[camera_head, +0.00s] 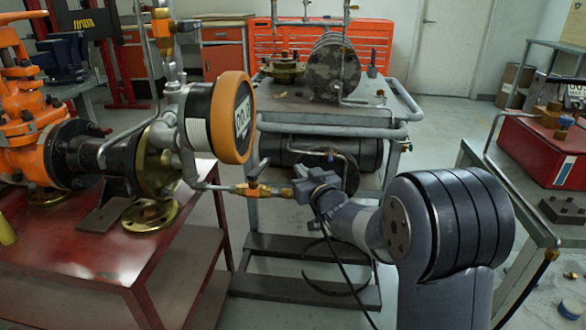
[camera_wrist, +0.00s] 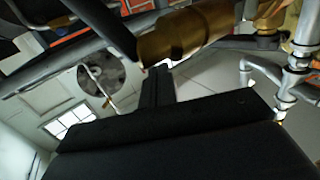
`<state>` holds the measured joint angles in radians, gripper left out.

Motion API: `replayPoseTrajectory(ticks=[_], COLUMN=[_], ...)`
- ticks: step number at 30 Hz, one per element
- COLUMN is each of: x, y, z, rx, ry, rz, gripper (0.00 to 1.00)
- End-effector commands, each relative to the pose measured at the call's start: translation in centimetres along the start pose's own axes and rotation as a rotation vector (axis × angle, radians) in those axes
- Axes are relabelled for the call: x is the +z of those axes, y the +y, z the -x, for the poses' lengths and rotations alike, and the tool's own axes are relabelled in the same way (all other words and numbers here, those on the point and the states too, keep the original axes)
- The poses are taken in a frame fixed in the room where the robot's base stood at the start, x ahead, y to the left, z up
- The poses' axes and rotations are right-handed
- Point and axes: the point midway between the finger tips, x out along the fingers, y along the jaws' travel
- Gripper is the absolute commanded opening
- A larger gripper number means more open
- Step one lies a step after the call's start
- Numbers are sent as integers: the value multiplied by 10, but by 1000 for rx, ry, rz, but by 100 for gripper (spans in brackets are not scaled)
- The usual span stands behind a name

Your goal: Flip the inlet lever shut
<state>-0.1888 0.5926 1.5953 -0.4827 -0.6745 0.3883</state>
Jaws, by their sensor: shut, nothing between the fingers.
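A small brass valve (camera_head: 250,190) sits on the thin pipe below the round orange-rimmed gauge in the head view. My gripper (camera_head: 299,186) is just right of the valve, close to the brass end of the pipe. In the wrist view the shut dark fingers (camera_wrist: 157,84) are empty, just below a brass fitting (camera_wrist: 186,34). I cannot tell whether they touch it. The lever is not clearly seen in the wrist view.
The orange-rimmed gauge (camera_head: 232,117) hangs above left of my gripper. A red table (camera_head: 75,262) carries the orange gate valve (camera_head: 22,110). A grey cart (camera_head: 345,112) with flanged parts stands behind. A red box (camera_head: 545,150) is at the right.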

Motion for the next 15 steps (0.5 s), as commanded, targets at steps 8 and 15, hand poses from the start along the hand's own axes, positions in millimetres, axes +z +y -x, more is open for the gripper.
replayPoseTrajectory(ticks=[8,15], x=[-3,-1], y=[36,47], z=[36,49], rx=[6,2], ry=[0,0], rz=[-1,0], gripper=[0,0])
